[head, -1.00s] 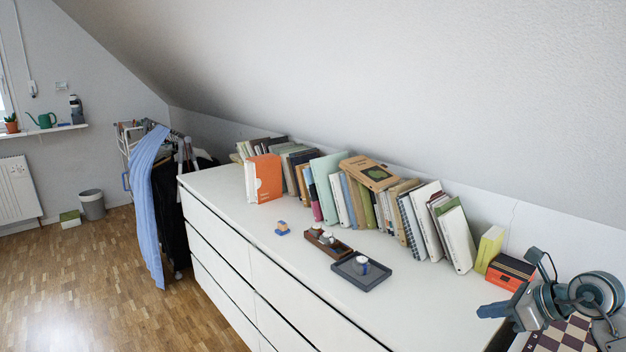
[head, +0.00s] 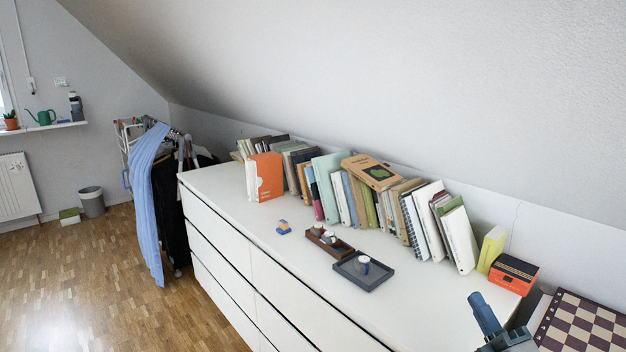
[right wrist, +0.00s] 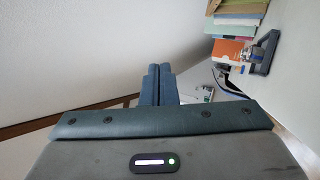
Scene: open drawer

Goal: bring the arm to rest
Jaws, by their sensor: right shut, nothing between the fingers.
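My right gripper (head: 477,299) shows at the bottom right of the head view, near the right front end of the white dresser (head: 400,305). Its two blue fingers are together and empty, pointing up in the picture. In the right wrist view, the shut fingers (right wrist: 158,70) stand in the middle, with nothing between them. Most of my right arm is below the frame in the head view. My left gripper is in no view. The dresser's drawer fronts look closed in the head view.
A chessboard (head: 585,325) lies at the right. Floor (head: 90,290) is open at left.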

